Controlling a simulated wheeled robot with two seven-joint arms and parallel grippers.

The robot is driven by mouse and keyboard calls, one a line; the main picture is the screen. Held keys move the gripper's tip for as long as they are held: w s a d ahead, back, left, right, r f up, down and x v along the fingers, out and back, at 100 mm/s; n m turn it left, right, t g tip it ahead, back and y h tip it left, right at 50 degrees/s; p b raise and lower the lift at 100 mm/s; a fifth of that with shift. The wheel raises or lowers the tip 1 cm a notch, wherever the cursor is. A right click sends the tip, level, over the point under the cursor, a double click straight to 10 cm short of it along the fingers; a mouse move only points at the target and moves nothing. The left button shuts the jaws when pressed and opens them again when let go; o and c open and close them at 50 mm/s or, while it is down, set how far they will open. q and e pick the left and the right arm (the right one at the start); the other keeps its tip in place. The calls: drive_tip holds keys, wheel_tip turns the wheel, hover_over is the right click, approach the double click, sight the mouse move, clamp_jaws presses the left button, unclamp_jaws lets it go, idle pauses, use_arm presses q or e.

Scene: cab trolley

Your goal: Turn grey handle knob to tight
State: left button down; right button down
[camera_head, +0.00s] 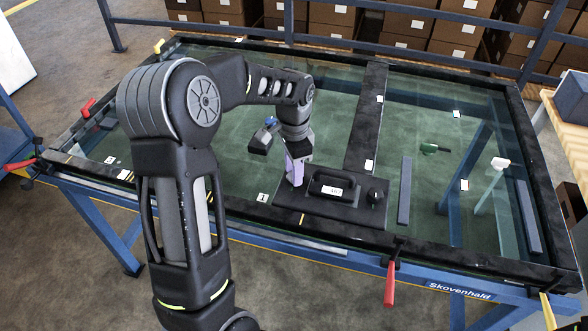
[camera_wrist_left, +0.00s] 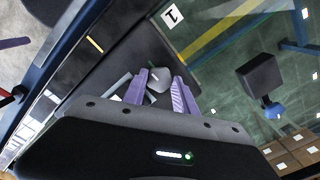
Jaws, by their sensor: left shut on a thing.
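A black plate with a raised handle (camera_head: 340,180) and a white label lies on the near edge of the framed glass tabletop. My left gripper (camera_head: 295,177), with purple fingers, reaches down at the plate's left end. In the left wrist view, a grey knob (camera_wrist_left: 158,74) shows at the tips of the purple fingers (camera_wrist_left: 160,88), and the gripper is shut on it. In the head view the gripper hides the grey knob. I cannot read the knob's turned position. A dark round knob (camera_head: 375,196) stands at the plate's right end. My right gripper is not in view.
A dark block with a blue part (camera_head: 262,140) stands behind my gripper. A white "1" marker (camera_head: 262,197) lies to its left. Red-handled clamps (camera_head: 390,283) sit along the table edge. Cardboard boxes (camera_head: 410,30) are stacked behind.

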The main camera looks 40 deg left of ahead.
use_arm(q)
drive_tip(key=shift+m, duration=0.3)
drive_tip(key=c, duration=1)
unclamp_jaws()
drive_tip(key=shift+o, duration=0.2)
drive_tip(key=shift+r, duration=3.9)
